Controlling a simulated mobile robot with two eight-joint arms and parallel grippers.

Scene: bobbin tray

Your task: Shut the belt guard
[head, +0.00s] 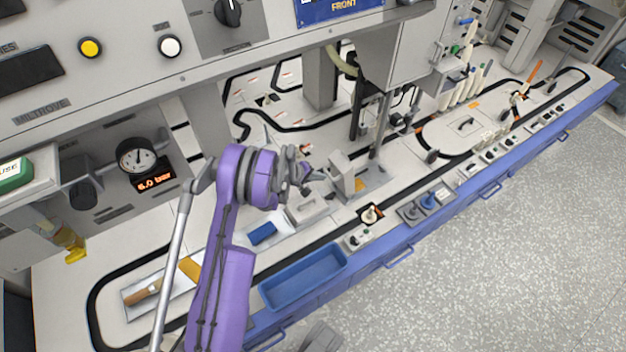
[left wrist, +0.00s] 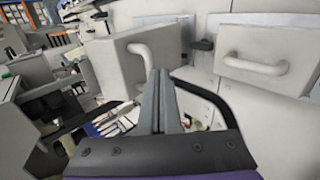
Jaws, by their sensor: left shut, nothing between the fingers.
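My left gripper (head: 312,184) is shut and empty, low over the worktop at the middle of the head view. Its closed fingers (left wrist: 160,102) also show in the left wrist view. A grey boxy panel with a bent handle (left wrist: 145,62), which looks like the belt guard, stands upright just beyond and left of the fingertips there. In the head view a grey upright block (head: 342,178), probably the same part, is just right of the gripper. I cannot tell whether the fingers touch it. My right gripper is not in view.
A pale cover with a handle (left wrist: 256,66) is at the right of the left wrist view. A blue tray (head: 304,278) lies at the front edge, and a blue block (head: 262,233) behind it. A grey post (head: 380,128) stands behind the upright block. A control cabinet (head: 110,60) overhangs at upper left.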

